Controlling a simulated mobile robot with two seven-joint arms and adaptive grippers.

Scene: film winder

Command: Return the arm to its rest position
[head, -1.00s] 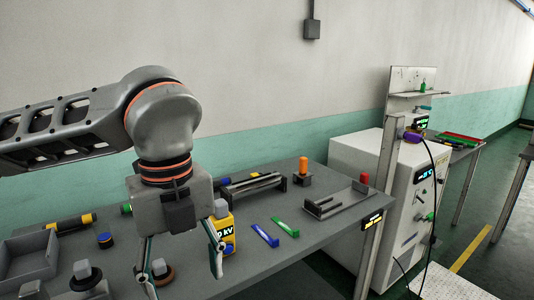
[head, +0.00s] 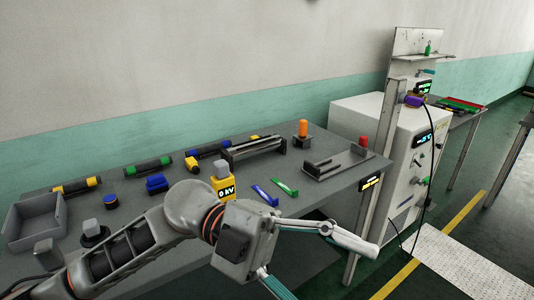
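My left arm comes in from the lower left. Its gripper (head: 330,274) hangs low in front of the grey table (head: 335,190), near the front edge. Its two fingers are spread wide, with nothing seen between them; one finger runs out of the bottom of the picture. The arm hides part of the table's front left. My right arm and gripper are not in view.
A yellow box (head: 222,186) marked kV stands behind the gripper. Blue (head: 265,195) and green (head: 285,187) strips lie to its right. A grey tray (head: 30,222) is at left. A white cabinet (head: 370,120) and post (head: 380,180) stand at right.

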